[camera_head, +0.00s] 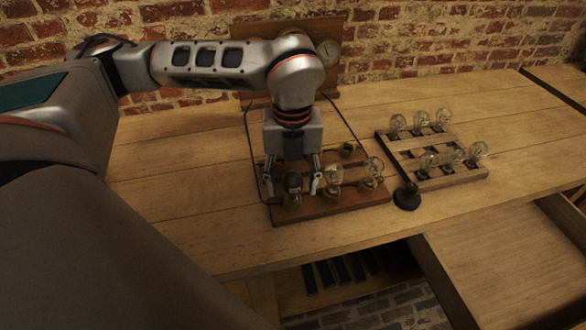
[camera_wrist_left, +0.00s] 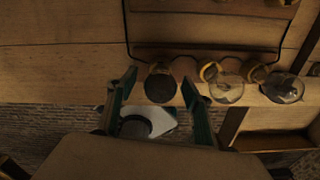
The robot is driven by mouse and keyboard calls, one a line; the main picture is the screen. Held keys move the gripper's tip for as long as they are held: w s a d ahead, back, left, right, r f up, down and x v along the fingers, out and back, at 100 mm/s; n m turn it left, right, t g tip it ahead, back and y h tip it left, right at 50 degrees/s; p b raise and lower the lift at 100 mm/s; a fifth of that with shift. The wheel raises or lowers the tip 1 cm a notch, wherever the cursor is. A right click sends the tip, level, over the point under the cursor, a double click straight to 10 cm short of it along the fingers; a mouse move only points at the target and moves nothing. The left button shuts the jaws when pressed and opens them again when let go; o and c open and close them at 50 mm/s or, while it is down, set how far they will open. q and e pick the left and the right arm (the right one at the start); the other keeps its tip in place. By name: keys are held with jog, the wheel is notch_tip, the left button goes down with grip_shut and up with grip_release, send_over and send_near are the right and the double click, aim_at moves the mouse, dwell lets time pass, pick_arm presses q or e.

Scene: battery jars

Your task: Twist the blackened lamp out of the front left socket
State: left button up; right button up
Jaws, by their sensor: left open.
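The blackened lamp (camera_head: 293,182) stands upright in the front left socket (camera_head: 292,201) of a wooden board (camera_head: 300,215). My left gripper (camera_head: 292,188) points down over it, open, with one finger on either side of the lamp. In the left wrist view the dark lamp (camera_wrist_left: 160,88) sits between the spread fingers of my left gripper (camera_wrist_left: 159,98), with gaps beside it. Two clear lamps stand to its right in the front row, the middle one (camera_head: 333,176) and the right one (camera_head: 373,167). The back of the board is partly hidden by my gripper. My right gripper is out of view.
A wooden rack (camera_head: 430,172) with several clear lamps stands to the right. A dark round-based object (camera_head: 407,197) stands between board and rack. A dark cable (camera_head: 252,150) loops around the board. A wooden panel with a dial (camera_head: 329,52) stands behind.

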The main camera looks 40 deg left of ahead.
pick_arm(q)
jog(key=shift+f, duration=0.9)
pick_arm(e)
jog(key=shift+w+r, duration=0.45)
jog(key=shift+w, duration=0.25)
pick_arm(q)
jog(key=c, duration=1.4)
jog(key=shift+n, duration=1)
jog(key=n, duration=0.2)
jog(key=shift+n, duration=1.1)
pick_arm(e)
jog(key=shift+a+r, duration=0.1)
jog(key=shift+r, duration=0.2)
